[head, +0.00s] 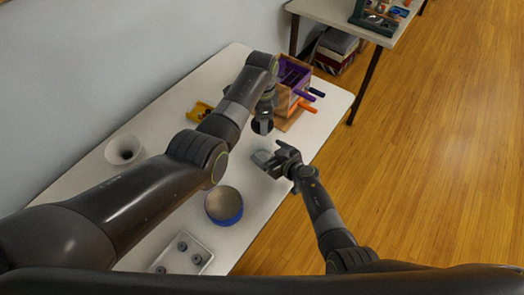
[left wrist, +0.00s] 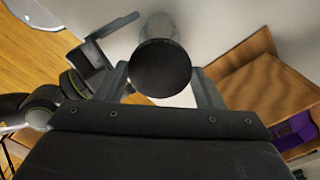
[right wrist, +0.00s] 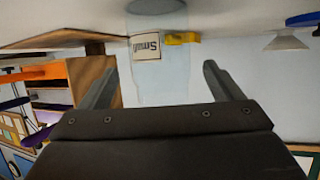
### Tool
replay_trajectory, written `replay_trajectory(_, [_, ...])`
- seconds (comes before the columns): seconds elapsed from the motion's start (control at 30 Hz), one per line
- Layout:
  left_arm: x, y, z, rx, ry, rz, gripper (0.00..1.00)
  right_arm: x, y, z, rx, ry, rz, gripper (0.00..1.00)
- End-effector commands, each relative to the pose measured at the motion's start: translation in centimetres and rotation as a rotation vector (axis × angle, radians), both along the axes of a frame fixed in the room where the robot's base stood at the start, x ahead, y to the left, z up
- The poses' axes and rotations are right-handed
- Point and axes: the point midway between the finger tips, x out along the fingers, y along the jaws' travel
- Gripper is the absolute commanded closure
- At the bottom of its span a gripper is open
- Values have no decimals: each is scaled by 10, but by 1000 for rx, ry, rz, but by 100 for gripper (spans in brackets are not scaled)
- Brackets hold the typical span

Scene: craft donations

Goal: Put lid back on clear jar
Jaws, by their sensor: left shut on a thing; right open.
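A round black lid (left wrist: 160,67) is held between the fingers of my left gripper (left wrist: 165,85). In the head view the lid (head: 262,127) is seen edge-up above the table, just beyond my right gripper. The clear jar shows in the right wrist view (right wrist: 160,80), with a white label (right wrist: 146,47) reading "Small" upside down and a grey band at the picture's top. My right gripper (right wrist: 157,85) is open, its fingers on either side of the jar; contact cannot be told. In the left wrist view the jar (left wrist: 158,27) is partly hidden behind the lid.
The white table (head: 237,65) holds a wooden box with purple and orange parts (head: 290,90), a yellow piece (head: 200,111), a white funnel-shaped vessel (head: 124,150), a blue round container (head: 224,206) and a white tray (head: 180,254). My left arm crosses the table.

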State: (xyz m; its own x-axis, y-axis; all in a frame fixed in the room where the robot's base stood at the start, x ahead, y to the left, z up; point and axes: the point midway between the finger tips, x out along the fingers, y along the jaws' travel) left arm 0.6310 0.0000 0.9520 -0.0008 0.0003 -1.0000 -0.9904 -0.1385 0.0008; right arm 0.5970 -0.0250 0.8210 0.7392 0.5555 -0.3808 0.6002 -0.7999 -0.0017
Motion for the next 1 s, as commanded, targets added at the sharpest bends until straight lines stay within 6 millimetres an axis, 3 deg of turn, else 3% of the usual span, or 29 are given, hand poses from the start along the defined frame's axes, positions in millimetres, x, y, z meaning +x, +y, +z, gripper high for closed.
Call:
replay_trajectory(0.4, [0, 0, 0, 0, 0, 0, 59, 24, 19, -11, 3, 0, 3, 14])
replay_trajectory(1.0, [0, 0, 0, 0, 0, 0, 59, 30, 22, -16, -2, 2, -2, 14])
